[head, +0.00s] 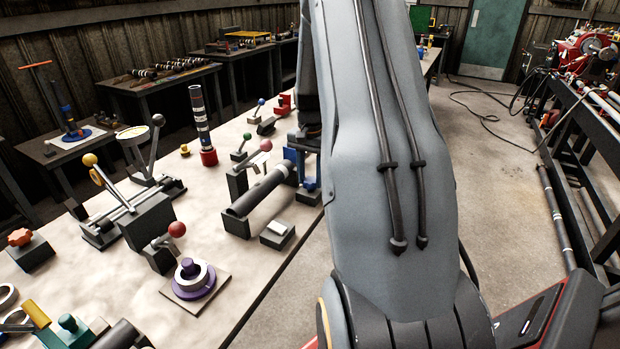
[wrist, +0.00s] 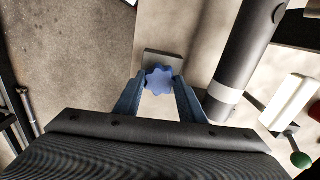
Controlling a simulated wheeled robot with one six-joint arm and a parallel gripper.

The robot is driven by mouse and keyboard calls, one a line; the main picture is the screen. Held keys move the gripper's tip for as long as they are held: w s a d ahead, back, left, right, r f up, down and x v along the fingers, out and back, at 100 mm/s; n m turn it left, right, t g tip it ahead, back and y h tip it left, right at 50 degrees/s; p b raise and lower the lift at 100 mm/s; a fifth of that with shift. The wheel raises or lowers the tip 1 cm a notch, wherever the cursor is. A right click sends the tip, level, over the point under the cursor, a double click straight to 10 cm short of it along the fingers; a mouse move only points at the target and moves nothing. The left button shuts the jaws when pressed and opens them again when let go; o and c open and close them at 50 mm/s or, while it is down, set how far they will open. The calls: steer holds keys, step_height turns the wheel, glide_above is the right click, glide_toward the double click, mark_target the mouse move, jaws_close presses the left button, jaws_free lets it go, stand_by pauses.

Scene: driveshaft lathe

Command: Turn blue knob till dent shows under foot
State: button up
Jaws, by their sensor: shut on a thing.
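The blue knob (wrist: 159,79), star-shaped, sits on a small grey block in the wrist view. My gripper (wrist: 160,82) has its two blue fingers on either side of the knob, shut on it. Beside it lies a dark grey shaft (wrist: 243,55) with a white band. The shaft also shows in the head view (head: 258,196), lying in supports on the bench. My arm hides much of the area at the shaft's right end in the head view. I cannot make out a dent or clearly identify the foot.
A white block (wrist: 290,102) and a green ball lever (wrist: 300,159) stand right of the shaft in the wrist view. The pale bench (head: 115,285) holds several fixtures, including a purple ring piece (head: 190,280) and a red-based upright post (head: 202,125). Open floor lies right of the bench.

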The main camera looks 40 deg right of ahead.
mark_target(310, 180)
steer(key=shift+m, duration=0.3)
steer(key=o, duration=1)
steer(key=shift+o, duration=0.2)
steer(key=shift+r, duration=0.15)
step_height(310, 180, up, 8)
steer(key=shift+f+b, duration=0.2)
steer(key=shift+b, duration=1)
